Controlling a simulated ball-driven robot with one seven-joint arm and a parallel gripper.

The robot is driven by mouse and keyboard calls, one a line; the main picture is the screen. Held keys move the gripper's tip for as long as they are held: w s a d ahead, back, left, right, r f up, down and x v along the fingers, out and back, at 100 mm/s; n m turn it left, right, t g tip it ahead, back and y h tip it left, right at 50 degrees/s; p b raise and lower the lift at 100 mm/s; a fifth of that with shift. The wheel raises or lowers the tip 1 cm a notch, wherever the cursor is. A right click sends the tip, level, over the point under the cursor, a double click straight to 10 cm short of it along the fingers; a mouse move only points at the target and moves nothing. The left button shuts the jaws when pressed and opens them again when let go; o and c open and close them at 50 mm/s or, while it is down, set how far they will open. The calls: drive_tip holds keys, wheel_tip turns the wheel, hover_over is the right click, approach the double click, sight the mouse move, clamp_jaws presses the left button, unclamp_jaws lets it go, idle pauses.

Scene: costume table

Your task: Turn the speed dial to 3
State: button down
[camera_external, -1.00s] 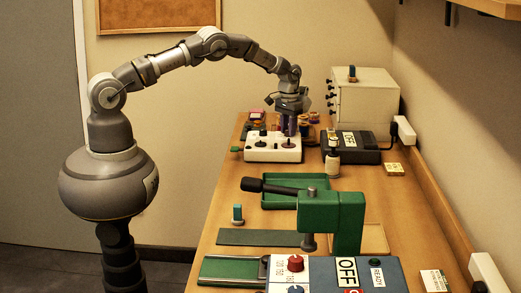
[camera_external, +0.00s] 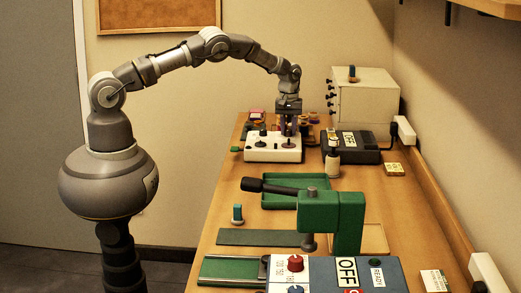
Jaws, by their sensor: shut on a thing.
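A white control box (camera_external: 259,155) with dark knobs on top stands toward the far end of the table. My gripper (camera_external: 289,133) points straight down over its right part. It is shut on a dark dial (camera_external: 288,142) there, and the fingers hide most of it. Another dark knob (camera_external: 262,130) shows on the left part of the box, apart from the gripper. The scale marks and numbers are too small to read, so I cannot tell which number the dial points to.
Spools (camera_external: 313,117) lie behind. A green tray (camera_external: 296,203) and green press (camera_external: 333,217) are nearer. A red-knobbed panel (camera_external: 296,264) is at the front.

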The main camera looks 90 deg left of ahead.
drive_tip(key=shift+w+r, duration=0.1)
idle(0.4)
drive_tip(key=c, duration=0.8)
unclamp_jaws()
wheel_tip(320, 180, up, 8)
drive_tip(key=shift+f+p, duration=0.15)
drive_tip(key=shift+p, duration=0.55)
